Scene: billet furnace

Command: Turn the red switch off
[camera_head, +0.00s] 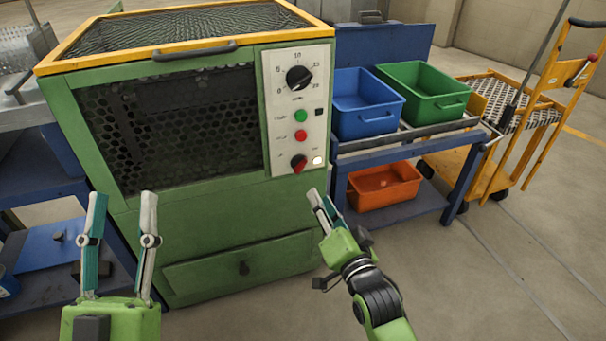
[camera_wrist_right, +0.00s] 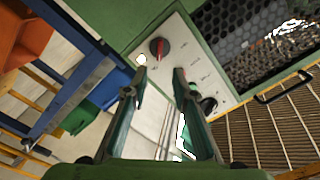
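The red switch (camera_head: 299,164) is a rotary knob low on the white control panel (camera_head: 284,128) of the green furnace. Its red handle looks slanted in the head view. A bright white lamp (camera_head: 318,160) is just right of it. The right wrist view, seen rotated, shows the red switch (camera_wrist_right: 159,48) beyond the fingertips and the lamp (camera_wrist_right: 141,59) beside it. My right gripper (camera_head: 318,199) is below and slightly right of the switch, apart from it. Its fingers (camera_wrist_right: 160,75) are spread and empty. My left gripper (camera_head: 122,198) is open and empty before the furnace's left part.
Above the switch are a red button (camera_head: 300,135), a green button (camera_head: 300,116) and a black dial (camera_head: 299,78). A blue cart to the right holds a blue bin (camera_head: 366,122), a green bin (camera_head: 440,107) and an orange bin (camera_head: 384,190). A yellow trolley (camera_head: 485,165) stands further right.

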